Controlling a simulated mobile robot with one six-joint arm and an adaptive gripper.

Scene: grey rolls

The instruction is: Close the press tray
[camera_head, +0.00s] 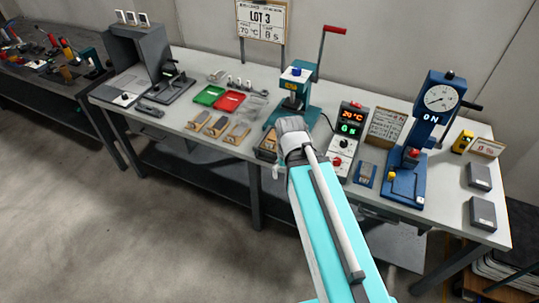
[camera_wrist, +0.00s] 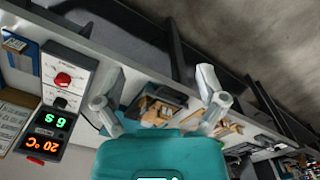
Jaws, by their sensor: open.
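The teal press (camera_head: 293,90) with a red-handled lever stands at the back middle of the bench. A teal body also fills the bottom of the wrist view (camera_wrist: 160,155). The press tray (camera_head: 262,155), dark with a light brown piece in it, sticks out toward the bench front, left of my gripper. It also shows in the wrist view (camera_wrist: 173,101), between my finger pads. My gripper (camera_head: 290,124) is in front of the press, covering part of it and of the tray. In the wrist view my gripper (camera_wrist: 160,97) is open, its pads apart with nothing held.
A control box (camera_head: 345,140) with lit digits stands close on the right. A blue gauge press (camera_head: 420,140) is further right. Wooden pieces (camera_head: 218,126) and green (camera_head: 208,95) and red (camera_head: 229,102) trays lie left. The bench front edge is near.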

